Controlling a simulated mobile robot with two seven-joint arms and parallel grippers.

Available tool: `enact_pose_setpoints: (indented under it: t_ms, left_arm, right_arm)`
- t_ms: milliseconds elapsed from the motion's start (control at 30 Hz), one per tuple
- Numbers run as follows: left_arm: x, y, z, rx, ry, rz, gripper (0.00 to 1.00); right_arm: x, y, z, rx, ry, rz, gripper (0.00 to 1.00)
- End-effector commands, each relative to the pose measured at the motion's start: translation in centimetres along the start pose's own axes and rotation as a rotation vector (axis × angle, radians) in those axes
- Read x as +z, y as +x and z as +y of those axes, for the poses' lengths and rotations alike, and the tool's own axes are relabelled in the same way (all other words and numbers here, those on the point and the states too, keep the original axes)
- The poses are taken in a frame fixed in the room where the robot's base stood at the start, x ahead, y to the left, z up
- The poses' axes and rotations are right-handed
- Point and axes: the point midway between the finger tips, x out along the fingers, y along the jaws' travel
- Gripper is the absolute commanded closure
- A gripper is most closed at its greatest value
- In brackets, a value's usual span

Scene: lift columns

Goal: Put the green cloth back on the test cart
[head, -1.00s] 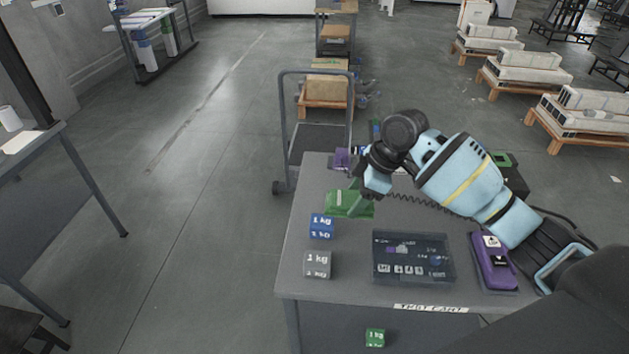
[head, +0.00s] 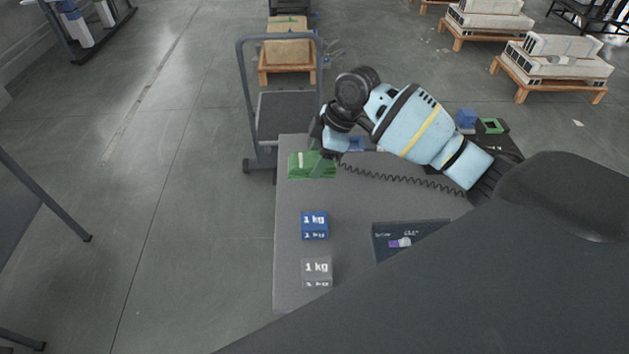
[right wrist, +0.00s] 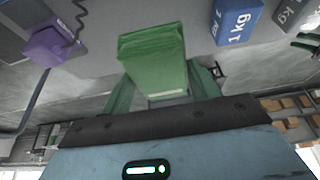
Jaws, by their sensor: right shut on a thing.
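The green cloth (head: 305,168) is a folded block at the far left end of the grey test cart (head: 290,210). My right gripper (head: 324,160) is shut on it, with the arm coming in from the right. The right wrist view shows the cloth (right wrist: 152,62) between the two fingers of the gripper (right wrist: 165,88). I cannot tell whether the cloth touches the cart top or hangs just above it. My left gripper is out of view.
A blue 1 kg weight (head: 314,225) and a grey 1 kg weight (head: 317,271) stand along the cart's left edge. A dark panel (head: 400,240) is partly covered by my own dark arm part. A platform trolley (head: 284,118) stands behind the cart.

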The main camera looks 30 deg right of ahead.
Motion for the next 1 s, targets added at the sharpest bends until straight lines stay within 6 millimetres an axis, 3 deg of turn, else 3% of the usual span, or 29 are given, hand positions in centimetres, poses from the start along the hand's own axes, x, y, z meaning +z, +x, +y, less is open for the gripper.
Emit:
enact_pose_setpoints:
  t_ms: [133,467,700,1000]
  left_arm:
    - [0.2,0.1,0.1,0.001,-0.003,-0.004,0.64]
    - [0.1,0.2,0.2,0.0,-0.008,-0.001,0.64]
    - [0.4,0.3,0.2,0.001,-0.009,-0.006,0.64]
    - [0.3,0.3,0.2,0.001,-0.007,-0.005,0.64]
  right_arm:
    - [1.0,2.2,0.0,-0.002,0.003,-0.002,0.6]
    - [1.5,3.6,0.0,-0.001,0.002,-0.001,0.6]
    - [2.9,6.9,0.0,-0.001,0.003,-0.002,0.6]
    - [3.0,7.2,0.0,0.002,0.001,0.0,0.6]
